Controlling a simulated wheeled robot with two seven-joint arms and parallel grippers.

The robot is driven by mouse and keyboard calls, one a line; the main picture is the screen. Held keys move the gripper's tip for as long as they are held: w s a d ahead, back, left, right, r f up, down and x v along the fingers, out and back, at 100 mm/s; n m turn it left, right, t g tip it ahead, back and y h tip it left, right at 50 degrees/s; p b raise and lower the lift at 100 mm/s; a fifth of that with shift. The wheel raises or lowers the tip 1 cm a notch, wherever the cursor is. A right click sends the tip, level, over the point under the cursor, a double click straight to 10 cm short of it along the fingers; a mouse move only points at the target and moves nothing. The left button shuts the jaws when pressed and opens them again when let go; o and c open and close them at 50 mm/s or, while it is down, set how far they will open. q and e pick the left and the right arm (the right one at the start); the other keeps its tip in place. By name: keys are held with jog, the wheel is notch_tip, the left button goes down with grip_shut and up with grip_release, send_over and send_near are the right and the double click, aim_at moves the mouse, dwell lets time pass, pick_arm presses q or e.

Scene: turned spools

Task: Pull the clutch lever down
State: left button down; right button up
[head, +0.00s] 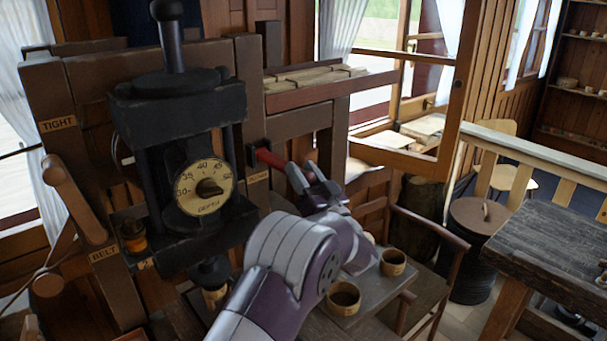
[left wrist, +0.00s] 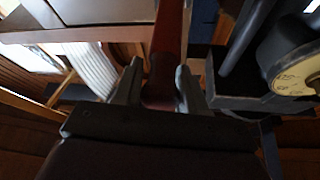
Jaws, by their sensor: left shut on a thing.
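The clutch lever, as I take it, is a red handle (head: 269,158) that sticks out from a dark bracket on the wooden machine frame, right of the dial. My left gripper (head: 304,176) is at the outer end of this handle. In the left wrist view the red lever (left wrist: 168,40) runs down between the two fingers, and the left gripper (left wrist: 159,80) is shut on it. The fingers hide part of the lever's end in the head view. My right gripper is not in view.
A black press with a round dial (head: 206,187) stands close left of my arm. A wooden lever (head: 74,199) is between plates marked TIGHT and BELT. Wooden cups (head: 343,298) stand on a small table below my arm. A dark table (head: 550,240) is at right.

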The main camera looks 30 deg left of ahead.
pick_arm(q)
jog(key=c, duration=0.7)
grip_release()
jog(key=shift+f, duration=0.1)
jog(key=b+v, duration=0.4)
jog(key=v, duration=0.8)
jog(key=shift+s+d+f+b, duration=0.15)
jog(key=shift+d+b, duration=0.15)
jog(key=shift+b, duration=0.05)
